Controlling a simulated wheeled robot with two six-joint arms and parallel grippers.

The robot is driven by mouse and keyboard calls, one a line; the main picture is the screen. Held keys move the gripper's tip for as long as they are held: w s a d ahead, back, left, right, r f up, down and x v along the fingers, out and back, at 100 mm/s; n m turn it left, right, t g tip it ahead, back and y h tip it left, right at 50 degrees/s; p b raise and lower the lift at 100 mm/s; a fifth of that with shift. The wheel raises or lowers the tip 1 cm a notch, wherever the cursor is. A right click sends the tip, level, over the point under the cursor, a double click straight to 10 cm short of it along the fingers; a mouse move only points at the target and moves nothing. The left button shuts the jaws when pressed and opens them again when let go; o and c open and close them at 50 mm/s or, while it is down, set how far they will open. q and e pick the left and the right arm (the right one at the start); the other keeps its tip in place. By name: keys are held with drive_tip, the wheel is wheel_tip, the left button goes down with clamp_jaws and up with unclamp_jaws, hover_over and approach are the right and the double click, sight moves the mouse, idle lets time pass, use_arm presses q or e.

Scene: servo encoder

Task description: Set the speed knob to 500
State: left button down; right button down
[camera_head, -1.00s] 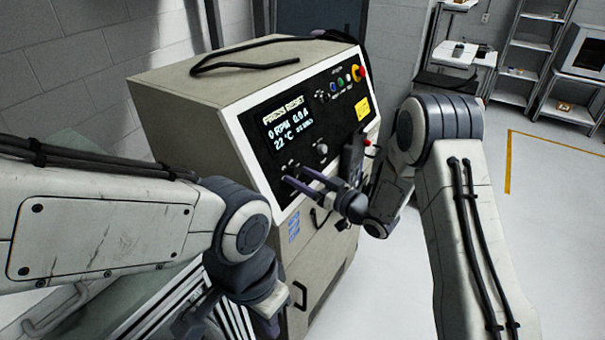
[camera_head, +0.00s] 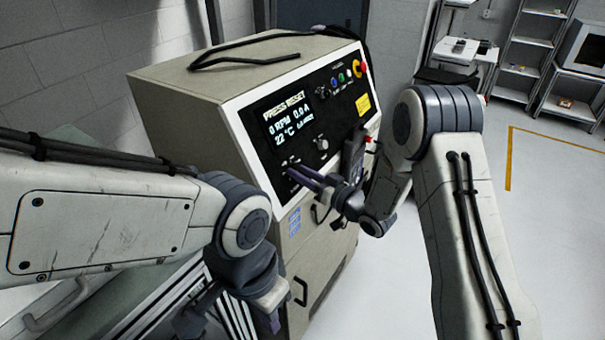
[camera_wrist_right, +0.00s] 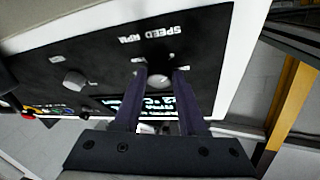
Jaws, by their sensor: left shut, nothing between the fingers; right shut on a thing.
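The speed knob is a small light knob (camera_wrist_right: 159,82) under the "SPEED RPM" label (camera_wrist_right: 175,31) in the right wrist view. My right gripper (camera_head: 290,173) is shut on it, with its purple fingers on either side; the fingers also show in the right wrist view (camera_wrist_right: 160,76). In the head view the fingertips hide the knob. The display (camera_head: 288,118) reads "PRESS RESET", 0 RPM, 0.0 A and 22 °C. The knob's scale is too small to read. My left gripper (camera_head: 271,322) hangs low at the bottom edge, shut and empty, partly hidden.
A second knob (camera_head: 321,143) sits to the right on the same panel; it also shows in the right wrist view (camera_wrist_right: 75,80). Small buttons and a red stop button (camera_head: 364,68) line the top right. A black cable (camera_head: 245,60) lies on the beige cabinet (camera_head: 190,85).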

drive_tip(key=m+h, duration=0.1)
drive_tip(key=m, duration=0.2)
drive_tip(key=m+h, duration=0.1)
drive_tip(key=m, duration=0.1)
drive_tip(key=shift+s+a+r+m+t+h, duration=0.15)
drive_tip(key=shift+r+m+t+h, duration=0.1)
drive_tip(key=shift+m+t+h, duration=0.05)
drive_tip(key=m+h+p, duration=0.1)
drive_tip(key=m+h, duration=0.1)
drive_tip(key=m, duration=0.2)
drive_tip(key=shift+a+r+m+p, duration=0.1)
drive_tip(key=shift+m+p, duration=0.2)
drive_tip(key=shift+m, duration=0.1)
drive_tip(key=shift+h, duration=0.3)
drive_tip(key=shift+c, duration=2.4)
unclamp_jaws()
drive_tip(key=shift+s, duration=0.1)
